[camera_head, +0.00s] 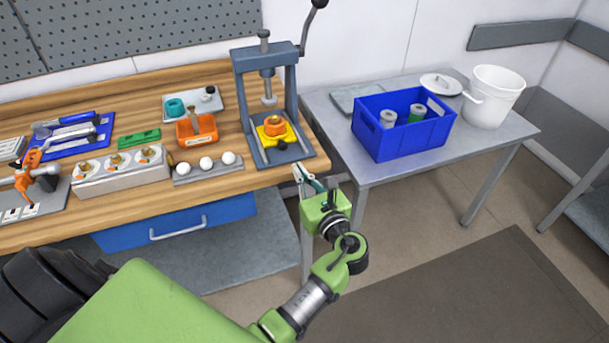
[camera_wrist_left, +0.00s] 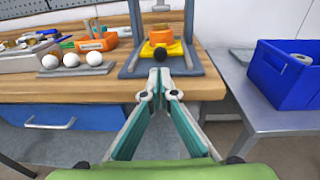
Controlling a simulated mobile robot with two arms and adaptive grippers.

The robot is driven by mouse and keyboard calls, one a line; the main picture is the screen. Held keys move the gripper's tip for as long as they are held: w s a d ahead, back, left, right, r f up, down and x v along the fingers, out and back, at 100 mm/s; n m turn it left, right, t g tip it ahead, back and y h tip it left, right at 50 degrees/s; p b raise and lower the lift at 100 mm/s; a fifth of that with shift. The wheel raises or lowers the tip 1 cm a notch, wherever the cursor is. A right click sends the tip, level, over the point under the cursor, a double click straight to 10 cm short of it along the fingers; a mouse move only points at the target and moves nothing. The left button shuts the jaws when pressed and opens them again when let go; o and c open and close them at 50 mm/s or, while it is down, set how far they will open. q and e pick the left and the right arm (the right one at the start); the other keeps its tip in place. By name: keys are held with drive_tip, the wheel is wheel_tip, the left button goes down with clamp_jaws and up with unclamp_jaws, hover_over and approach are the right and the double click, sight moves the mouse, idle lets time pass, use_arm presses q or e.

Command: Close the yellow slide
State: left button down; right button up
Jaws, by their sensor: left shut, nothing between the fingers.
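The yellow slide (camera_head: 275,132) sits on the base of the grey press (camera_head: 285,155), with an orange round part (camera_head: 274,126) on it and a dark round knob (camera_head: 282,145) at its front. In the left wrist view the slide (camera_wrist_left: 174,50) and its black knob (camera_wrist_left: 160,54) lie straight ahead. My left gripper (camera_head: 301,172) is in front of the press, near the table's front edge. In the left wrist view its fingertips (camera_wrist_left: 160,72) are together with nothing between them, just below the knob; I cannot tell if they touch it. My right gripper is not in view.
White balls (camera_head: 206,163) in a grey holder, an orange bin (camera_head: 196,130) and a grey block with several fittings (camera_head: 120,170) stand left of the press. A blue crate (camera_head: 382,143) and a white bucket (camera_head: 493,95) stand on the grey table at right. A gap separates the tables.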

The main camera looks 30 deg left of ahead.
sight(285, 144)
use_arm(q)
drive_tip(key=p+x, duration=0.1)
drive_tip(key=x, duration=0.6)
drive_tip(key=shift+w+a, duration=0.2)
drive_tip(key=shift+w, duration=0.15)
drive_tip(key=shift+w+a+f, duration=0.1)
drive_tip(key=shift+w+a, duration=0.15)
drive_tip(key=shift+a, duration=0.15)
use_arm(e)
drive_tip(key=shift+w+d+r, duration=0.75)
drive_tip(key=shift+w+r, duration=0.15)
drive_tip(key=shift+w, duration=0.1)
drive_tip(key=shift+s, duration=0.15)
use_arm(q)
drive_tip(key=x, duration=0.5)
drive_tip(key=shift+w+d, duration=0.1)
drive_tip(key=shift+w, duration=0.05)
drive_tip(key=shift+w+a+r, duration=0.15)
drive_tip(key=shift+a+r, duration=0.05)
drive_tip(key=shift+r, duration=0.05)
drive_tip(key=shift+d+r, duration=0.1)
drive_tip(key=shift+r, duration=0.05)
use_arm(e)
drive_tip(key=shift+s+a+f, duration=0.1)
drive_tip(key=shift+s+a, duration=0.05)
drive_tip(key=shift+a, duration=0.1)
